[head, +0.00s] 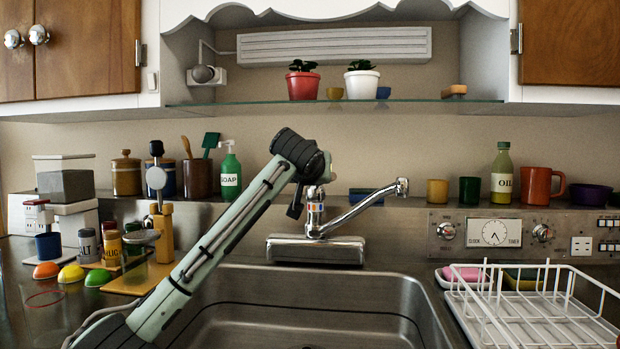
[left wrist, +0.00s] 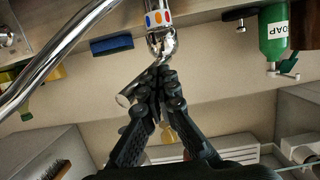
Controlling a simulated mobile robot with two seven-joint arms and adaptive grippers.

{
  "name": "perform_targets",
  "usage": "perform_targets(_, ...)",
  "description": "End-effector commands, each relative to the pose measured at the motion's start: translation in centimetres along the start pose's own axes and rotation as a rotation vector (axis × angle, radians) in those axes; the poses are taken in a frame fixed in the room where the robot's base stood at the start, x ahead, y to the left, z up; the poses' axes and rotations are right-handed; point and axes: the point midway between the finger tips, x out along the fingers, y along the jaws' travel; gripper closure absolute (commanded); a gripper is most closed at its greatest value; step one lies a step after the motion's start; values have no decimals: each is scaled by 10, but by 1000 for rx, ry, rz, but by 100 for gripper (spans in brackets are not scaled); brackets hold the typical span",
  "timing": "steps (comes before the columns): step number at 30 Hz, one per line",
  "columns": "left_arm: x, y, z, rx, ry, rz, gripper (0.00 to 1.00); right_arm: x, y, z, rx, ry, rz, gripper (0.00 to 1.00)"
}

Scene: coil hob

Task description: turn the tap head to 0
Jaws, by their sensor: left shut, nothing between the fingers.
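The chrome tap (head: 315,222) stands on its base plate behind the sink, its spout (head: 368,203) pointing right and slightly up. Its collar has coloured marks, which also show in the left wrist view (left wrist: 158,19). The chrome tap head (left wrist: 162,44) shows upside down there, with a chrome lever (left wrist: 127,97) partly behind my fingers. My left gripper (head: 296,205) is just left of the tap's top in the head view. In the left wrist view its fingers (left wrist: 164,73) are shut and empty, close against the tap head; contact is unclear. My right gripper is out of view.
The sink (head: 300,308) lies below. A white dish rack (head: 540,300) stands right of it. A soap bottle (head: 231,172) and several jars stand at the left. A glass shelf (head: 430,101) with two potted plants hangs above the tap.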

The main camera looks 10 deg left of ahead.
Motion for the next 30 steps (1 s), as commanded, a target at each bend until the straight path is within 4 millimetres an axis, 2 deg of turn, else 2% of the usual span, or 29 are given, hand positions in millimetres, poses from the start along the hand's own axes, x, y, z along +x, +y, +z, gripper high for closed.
perform_targets(30, 2, 16, 0, 0, 0, 1, 100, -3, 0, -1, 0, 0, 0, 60)
